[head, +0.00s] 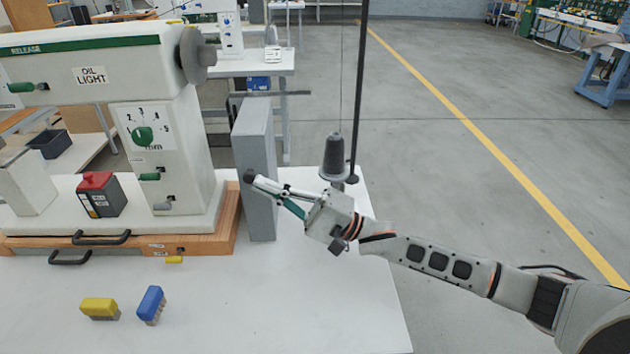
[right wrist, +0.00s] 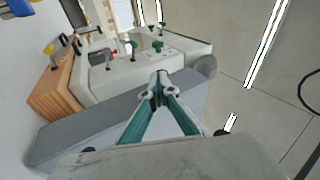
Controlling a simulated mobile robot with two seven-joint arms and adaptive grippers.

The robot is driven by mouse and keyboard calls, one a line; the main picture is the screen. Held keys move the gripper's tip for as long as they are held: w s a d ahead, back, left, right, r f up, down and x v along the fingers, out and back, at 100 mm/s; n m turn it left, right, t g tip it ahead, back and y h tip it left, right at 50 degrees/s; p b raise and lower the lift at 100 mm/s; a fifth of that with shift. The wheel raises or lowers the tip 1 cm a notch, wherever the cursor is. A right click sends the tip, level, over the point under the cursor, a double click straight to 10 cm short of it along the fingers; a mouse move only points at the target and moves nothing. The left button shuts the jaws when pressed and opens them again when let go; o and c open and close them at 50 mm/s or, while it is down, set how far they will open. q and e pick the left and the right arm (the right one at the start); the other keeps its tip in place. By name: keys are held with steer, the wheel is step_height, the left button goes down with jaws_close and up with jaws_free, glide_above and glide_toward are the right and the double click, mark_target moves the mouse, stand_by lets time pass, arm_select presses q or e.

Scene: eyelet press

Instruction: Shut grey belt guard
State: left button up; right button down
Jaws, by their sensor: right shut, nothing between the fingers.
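The grey belt guard (head: 258,180) is a tall upright box at the right end of the white machine (head: 160,150), beside its wooden base. It stands out at an angle to the machine's end, and I cannot tell how far open it is. My right gripper (head: 250,177) is shut and empty, with its tips at the guard's right side in the head view; I cannot tell if they touch. In the right wrist view the shut fingers (right wrist: 158,78) point across the grey guard (right wrist: 90,125) towards the machine. My left gripper is not in view.
A dark thread cone (head: 334,155) on a tall stand is just behind my right gripper. A yellow block (head: 99,308) and a blue block (head: 151,304) lie on the white table (head: 270,310). A red-topped box (head: 98,195) stands left. The table's front right is clear.

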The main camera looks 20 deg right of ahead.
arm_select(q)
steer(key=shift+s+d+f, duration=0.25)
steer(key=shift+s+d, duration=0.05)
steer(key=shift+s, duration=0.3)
arm_select(e)
steer(key=a, duration=0.3)
steer(key=shift+w+a, duration=0.15)
steer(key=shift+w, duration=0.25)
